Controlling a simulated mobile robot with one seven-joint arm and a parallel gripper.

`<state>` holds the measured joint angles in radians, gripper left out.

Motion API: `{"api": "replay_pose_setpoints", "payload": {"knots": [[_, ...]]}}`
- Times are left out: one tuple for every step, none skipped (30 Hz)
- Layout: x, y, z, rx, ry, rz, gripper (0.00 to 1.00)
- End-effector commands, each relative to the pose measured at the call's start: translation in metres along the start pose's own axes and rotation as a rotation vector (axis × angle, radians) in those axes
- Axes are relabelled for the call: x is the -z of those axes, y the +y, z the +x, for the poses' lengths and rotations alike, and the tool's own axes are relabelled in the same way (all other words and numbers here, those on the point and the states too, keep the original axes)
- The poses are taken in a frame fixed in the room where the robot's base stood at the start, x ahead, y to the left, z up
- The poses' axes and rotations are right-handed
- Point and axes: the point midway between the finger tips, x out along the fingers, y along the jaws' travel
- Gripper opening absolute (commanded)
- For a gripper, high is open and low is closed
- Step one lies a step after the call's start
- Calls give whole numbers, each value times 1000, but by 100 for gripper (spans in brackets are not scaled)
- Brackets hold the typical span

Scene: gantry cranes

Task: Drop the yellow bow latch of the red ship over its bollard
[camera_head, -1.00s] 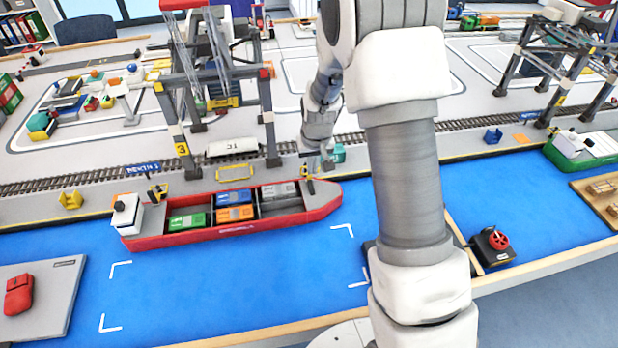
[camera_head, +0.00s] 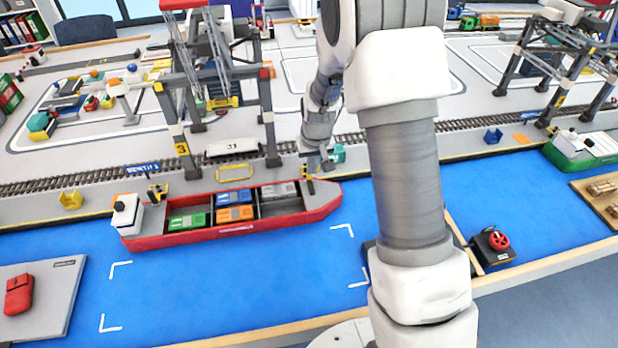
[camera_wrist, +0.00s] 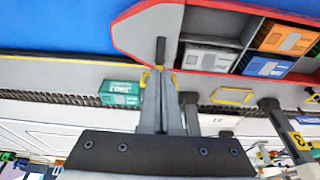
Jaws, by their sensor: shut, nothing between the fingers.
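The red ship (camera_head: 235,232) floats alongside the quay, its bow to the right. At its bow a short dark bar (camera_head: 310,186) sits by the quay side; it also shows in the wrist view (camera_wrist: 160,50). Small yellow parts (camera_head: 304,171) stand at the quay edge beside it. In the wrist view yellow shows on both sides of my fingertips (camera_wrist: 159,76). My gripper (camera_head: 313,162) is shut and empty, right at these parts. The fingers hide much of them, so I cannot tell latch from bollard, or whether the latch is around it.
A teal container (camera_head: 338,153) stands on the quay just right of my gripper. A yellow frame (camera_head: 235,172) lies on the quay to the left. A gantry crane (camera_head: 268,120) stands behind the ship. Blue water in front is clear.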

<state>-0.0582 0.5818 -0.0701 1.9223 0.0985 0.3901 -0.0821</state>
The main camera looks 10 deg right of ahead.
Motion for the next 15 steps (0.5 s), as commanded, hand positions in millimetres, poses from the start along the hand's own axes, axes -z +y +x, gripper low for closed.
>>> {"api": "replay_pose_setpoints", "payload": {"knots": [[0, 0, 0, 0, 0, 0, 0], [0, 0, 0, 0, 0, 0, 0], [0, 0, 0, 0, 0, 0, 0], [0, 0, 0, 0, 0, 0, 0], [0, 0, 0, 0, 0, 0, 0], [0, 0, 0, 0, 0, 0, 0], [0, 0, 0, 0, 0, 0, 0], [1, 0, 0, 0, 0, 0, 0], [2, 0, 1, 0, 0, 0, 0], [3, 0, 1, 0, 0, 0, 0], [5, 0, 2, 0, 0, 0, 0], [7, 0, 2, 0, 0, 0, 0], [8, 0, 2, 0, 0, 0, 0], [10, 0, 3, 0, 1, 0, 0], [12, 0, 3, 0, 0, 0, 0]]}}
